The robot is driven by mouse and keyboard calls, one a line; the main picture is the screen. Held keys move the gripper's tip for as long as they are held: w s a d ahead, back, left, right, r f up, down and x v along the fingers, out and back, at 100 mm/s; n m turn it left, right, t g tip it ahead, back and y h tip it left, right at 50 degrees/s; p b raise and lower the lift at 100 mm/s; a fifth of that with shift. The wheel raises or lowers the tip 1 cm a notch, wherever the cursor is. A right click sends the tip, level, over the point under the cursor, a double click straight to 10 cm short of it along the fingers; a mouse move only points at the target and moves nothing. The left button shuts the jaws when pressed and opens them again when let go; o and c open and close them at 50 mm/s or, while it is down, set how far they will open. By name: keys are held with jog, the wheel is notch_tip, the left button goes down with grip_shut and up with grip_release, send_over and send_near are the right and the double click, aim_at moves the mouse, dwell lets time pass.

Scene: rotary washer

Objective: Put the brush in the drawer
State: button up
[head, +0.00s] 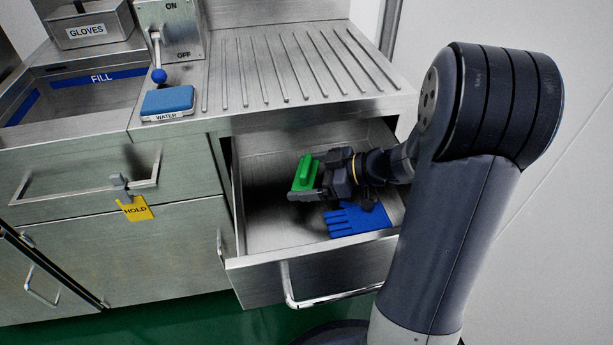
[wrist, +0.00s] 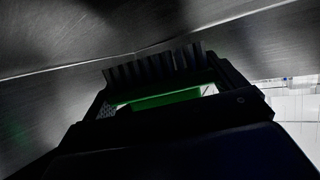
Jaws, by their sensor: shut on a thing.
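The green brush (head: 305,172) is held in my gripper (head: 312,188), inside the outline of the open drawer (head: 262,168). In the wrist view the brush (wrist: 165,99) shows its green body between the fingers, with a row of dark bristles beyond it. My gripper (wrist: 165,100) is shut on the brush there. The drawer's metal walls fill much of the wrist view. I cannot tell whether the brush touches the drawer floor. A blue glove (head: 358,220) lies on the drawer floor, just below and right of my gripper.
The ridged steel counter (head: 300,70) overhangs the back of the drawer. The drawer handle (head: 325,298) sticks out in front. A yellow HOLD tag (head: 137,209) hangs on the left drawer's handle. A blue sponge-like block (head: 167,100) and a lever (head: 158,75) are at upper left.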

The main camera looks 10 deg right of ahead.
jog(key=shift+f+b, duration=0.45)
jog(key=shift+b, duration=0.15)
jog(key=o, duration=0.7)
jog(key=r+p, duration=0.1)
jog(key=p, duration=0.1)
jog(key=shift+r+p, duration=0.3)
jog(key=shift+p, duration=0.05)
jog(key=v, duration=0.7)
jog(key=shift+d+p, duration=0.2)
jog(key=shift+p, duration=0.15)
